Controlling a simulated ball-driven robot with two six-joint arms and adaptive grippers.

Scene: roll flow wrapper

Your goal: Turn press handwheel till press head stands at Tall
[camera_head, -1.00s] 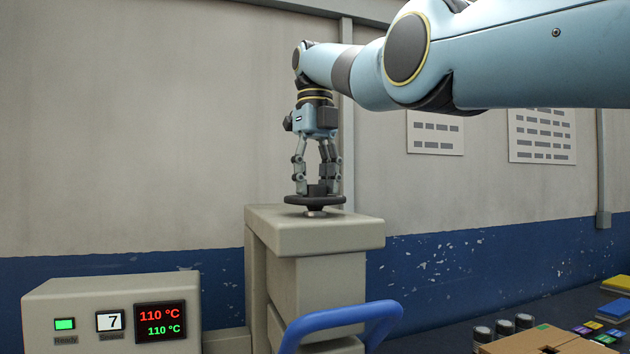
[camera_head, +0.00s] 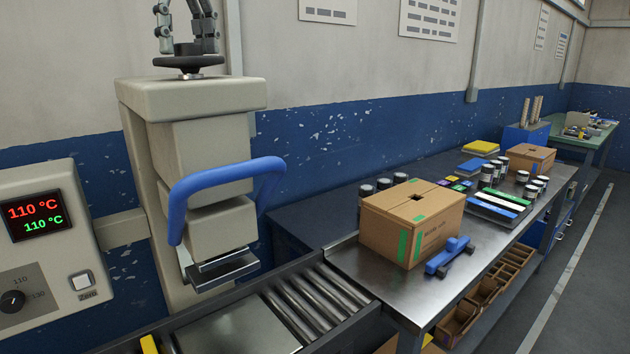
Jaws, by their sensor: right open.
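The press (camera_head: 135,100) stands at the left with its black handwheel (camera_head: 160,62) flat on top. My right gripper (camera_head: 187,44) points straight down at the handwheel, its fingers apart on either side of the middle; I cannot tell if they touch it. The gripper's upper part is cut off by the picture's top edge. The press head (camera_head: 222,230) is a beige block below the blue handle (camera_head: 215,178), with metal plates (camera_head: 225,268) under it. No height scale or Tall mark is readable. My left gripper is not in view.
A control box (camera_head: 40,255) showing 110 °C stands left of the press. A roller conveyor (camera_head: 320,300) runs below it. A cardboard box (camera_head: 410,225) and a blue tool (camera_head: 450,257) are on the steel bench (camera_head: 385,285), with jars and stacked packs behind.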

